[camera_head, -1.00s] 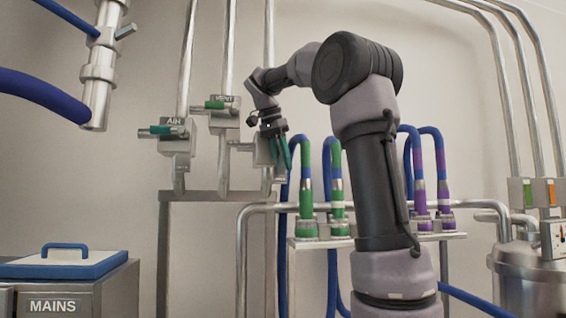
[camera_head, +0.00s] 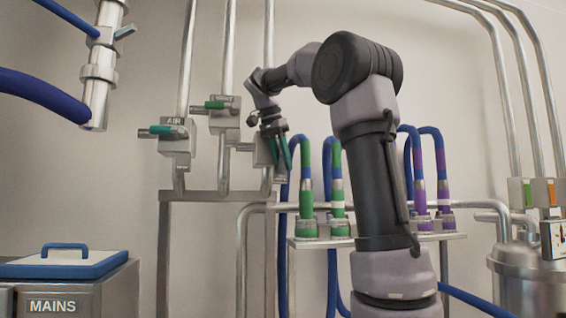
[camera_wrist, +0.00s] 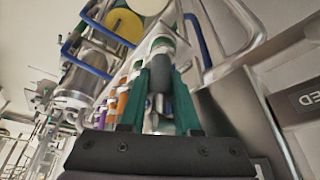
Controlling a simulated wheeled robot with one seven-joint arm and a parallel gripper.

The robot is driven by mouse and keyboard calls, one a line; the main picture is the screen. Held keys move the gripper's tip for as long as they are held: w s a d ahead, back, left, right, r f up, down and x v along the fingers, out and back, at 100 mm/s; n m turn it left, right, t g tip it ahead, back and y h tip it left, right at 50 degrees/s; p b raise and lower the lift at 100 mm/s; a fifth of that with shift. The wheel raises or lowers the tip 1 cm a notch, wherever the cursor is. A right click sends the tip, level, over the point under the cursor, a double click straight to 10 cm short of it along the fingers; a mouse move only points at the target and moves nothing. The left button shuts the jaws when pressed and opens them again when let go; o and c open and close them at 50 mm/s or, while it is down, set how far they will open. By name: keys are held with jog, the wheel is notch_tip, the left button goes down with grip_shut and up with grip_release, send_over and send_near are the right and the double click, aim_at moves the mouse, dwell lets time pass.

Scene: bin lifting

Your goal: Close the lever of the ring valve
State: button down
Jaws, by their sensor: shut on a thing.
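My gripper (camera_head: 283,155) is at the third, rightmost valve block (camera_head: 262,152) of the wall row, mostly hidden behind my wrist and fingers. In the wrist view the green fingers (camera_wrist: 161,75) are closed around a dark grey rounded piece, seemingly a lever grip (camera_wrist: 160,82). I cannot read which valve is the ring valve. The two other valves, "AIR" (camera_head: 176,146) and a higher one (camera_head: 225,117), have green-gripped levers pointing sideways to the left.
Green-banded hoses (camera_head: 305,185) rise from a rack close to the right of my gripper. Purple-banded hoses (camera_head: 420,180) stand farther right. A metal stand (camera_head: 215,196) is below the valves. A box marked "MAINS" (camera_head: 80,285) is at lower left, with free room above it.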

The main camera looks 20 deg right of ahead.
jog(key=shift+a+r+y, duration=0.1)
jog(key=shift+y, duration=0.2)
jog(key=a+r+t+y, duration=0.1)
jog(key=y, duration=0.3)
jog(key=a+r+m+t+y, duration=0.1)
jog(key=y, duration=0.3)
jog(key=w+a+r+t+y, duration=0.1)
jog(key=a+y, duration=0.1)
jog(key=y, duration=0.2)
jog(key=shift+m+y, duration=0.3)
jog(key=shift+y, duration=0.1)
jog(key=shift+a+r+m+t+y, duration=0.15)
jog(key=shift+r+t+y, duration=0.2)
jog(key=shift+y, duration=0.5)
jog(key=shift+r+m+t+y, duration=0.15)
jog(key=shift+r+t+y, duration=0.2)
jog(key=shift+y, duration=0.5)
jog(key=shift+r, duration=0.1)
jog(key=c, duration=0.6)
grip_release()
